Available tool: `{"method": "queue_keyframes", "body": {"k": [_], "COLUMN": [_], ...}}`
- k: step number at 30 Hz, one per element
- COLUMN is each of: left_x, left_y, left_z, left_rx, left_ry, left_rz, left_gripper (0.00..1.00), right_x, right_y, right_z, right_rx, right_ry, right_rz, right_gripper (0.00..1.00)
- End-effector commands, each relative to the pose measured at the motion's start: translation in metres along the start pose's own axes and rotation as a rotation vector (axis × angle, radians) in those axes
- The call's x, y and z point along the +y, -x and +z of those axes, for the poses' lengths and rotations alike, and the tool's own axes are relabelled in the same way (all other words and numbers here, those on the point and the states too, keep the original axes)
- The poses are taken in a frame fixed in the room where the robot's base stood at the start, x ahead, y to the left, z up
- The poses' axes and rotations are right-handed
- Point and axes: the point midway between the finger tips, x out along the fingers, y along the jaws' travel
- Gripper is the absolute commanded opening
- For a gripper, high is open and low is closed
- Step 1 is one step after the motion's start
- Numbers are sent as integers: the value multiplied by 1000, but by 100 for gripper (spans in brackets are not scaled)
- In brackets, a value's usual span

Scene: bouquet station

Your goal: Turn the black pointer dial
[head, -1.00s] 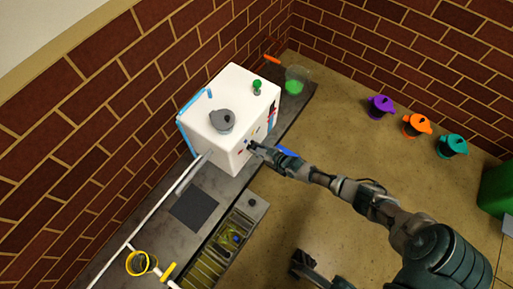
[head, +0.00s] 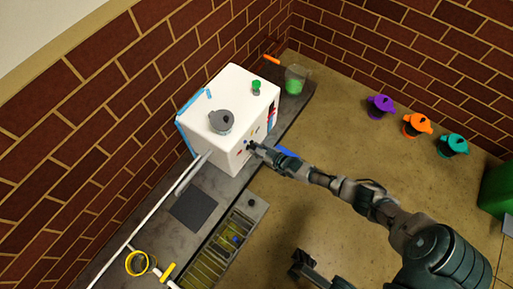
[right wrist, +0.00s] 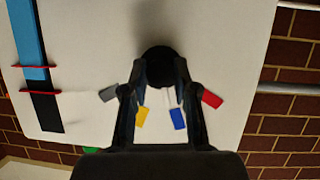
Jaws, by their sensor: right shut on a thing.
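The black dial (right wrist: 158,58) sits on the front face of the white box (head: 213,87). In the right wrist view it is a round dark knob just past my fingertips, and the fingers cover its lower part. My right gripper (right wrist: 160,92) is shut on the dial, with one finger on each side of it. In the head view my right gripper (head: 256,148) reaches the box's front face and mostly hides the dial. The pointer's direction cannot be made out. A dark part of mine, seemingly my left gripper (head: 302,263), shows at the bottom; its jaws cannot be read.
Grey, yellow, blue and red tabs surround the dial. A grey knob (head: 221,121) and a green knob (head: 256,88) stand on the box's top. A bin with green contents (head: 293,84) stands behind. Purple, orange and teal pots stand on the floor at the right.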

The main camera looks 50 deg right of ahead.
Motion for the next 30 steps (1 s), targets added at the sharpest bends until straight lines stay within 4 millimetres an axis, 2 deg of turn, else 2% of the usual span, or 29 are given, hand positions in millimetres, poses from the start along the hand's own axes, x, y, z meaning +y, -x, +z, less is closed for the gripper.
{"method": "queue_keyframes", "body": {"k": [1,2,3,6,15,19,23,30], "left_x": [0,0,0,0,0,1,1,0], "left_y": [1,1,1,1,0,0,0,0], "left_z": [1,1,1,1,-1,-4,-4,-4], "left_rx": [-2,-2,-2,-2,0,3,4,4], "left_ry": [0,0,0,0,0,0,0,0], "left_rz": [-1,-1,-1,-1,-1,0,0,0], "left_gripper": [0,0,0,0,0,0,0,0], "right_x": [1,1,1,1,0,-1,-1,0], "right_y": [2,2,2,2,2,10,28,78], "right_z": [10,10,10,8,3,4,5,6], "right_rx": [-17,-17,-18,-15,-6,-7,-6,-9], "right_ry": [1,1,2,1,1,-2,-1,-1], "right_rz": [1,1,1,1,1,-1,-1,-1], "right_gripper": [0,0,33,53,53,53,53,53]}}
